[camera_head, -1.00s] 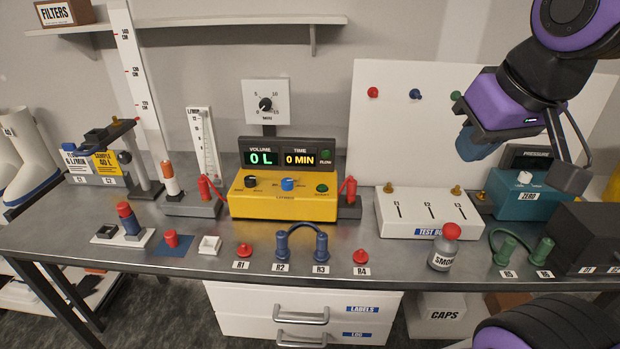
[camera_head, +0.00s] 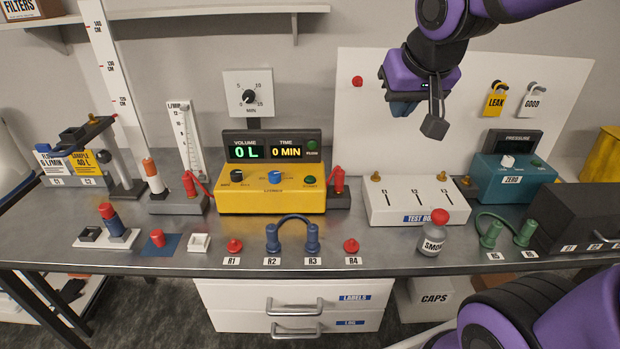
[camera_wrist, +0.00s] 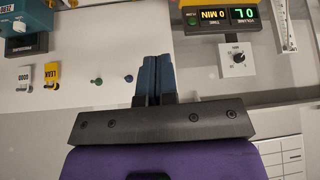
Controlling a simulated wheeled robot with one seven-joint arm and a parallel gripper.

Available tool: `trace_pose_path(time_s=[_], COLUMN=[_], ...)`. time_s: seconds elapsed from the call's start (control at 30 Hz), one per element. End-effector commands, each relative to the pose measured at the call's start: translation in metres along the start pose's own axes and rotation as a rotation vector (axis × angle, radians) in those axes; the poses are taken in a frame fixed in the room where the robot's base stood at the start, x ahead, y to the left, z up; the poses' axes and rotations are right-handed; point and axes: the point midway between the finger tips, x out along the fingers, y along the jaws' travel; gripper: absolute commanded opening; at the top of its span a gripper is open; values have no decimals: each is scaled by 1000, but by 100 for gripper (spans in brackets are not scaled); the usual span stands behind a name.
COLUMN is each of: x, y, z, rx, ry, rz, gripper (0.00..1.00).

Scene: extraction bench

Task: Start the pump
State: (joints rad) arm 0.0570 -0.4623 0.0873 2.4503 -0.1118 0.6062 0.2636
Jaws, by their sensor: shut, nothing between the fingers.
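The yellow pump (camera_head: 235,202) stands on the bench. Its dark display panel (camera_head: 240,138) reads volume 0 L and time 0 min. Its front has a black knob (camera_head: 237,176), a blue knob (camera_head: 275,176) and a green button (camera_head: 309,180). A small green light or button (camera_head: 311,145) sits beside the display. My gripper (camera_head: 402,109) is shut and empty, in front of the white back board, right of the pump and higher than it. In the wrist view its blue fingers (camera_wrist: 153,80) are together, and the pump's display (camera_wrist: 220,17) shows upside down at the top right.
A red-capped post (camera_head: 338,180) stands at the pump's right, another (camera_head: 189,184) at its left. A white test box (camera_head: 400,208), smoke bottle (camera_head: 432,240) and teal pressure unit (camera_head: 500,180) are to the right. A dial panel (camera_head: 248,83) is above the pump.

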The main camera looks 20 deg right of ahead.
Motion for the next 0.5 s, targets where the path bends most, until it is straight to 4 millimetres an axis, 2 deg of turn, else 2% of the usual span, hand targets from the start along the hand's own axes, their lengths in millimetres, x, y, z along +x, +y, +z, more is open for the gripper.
trace_pose_path(time_s=[0.03,0.2,0.5], x=[16,64,161], y=[-4,-18,-53], z=[-12,-49,-95], rx=[15,77,201], ry=[4,50,103], rz=[4,-14,-125], gripper=[0,0,0])
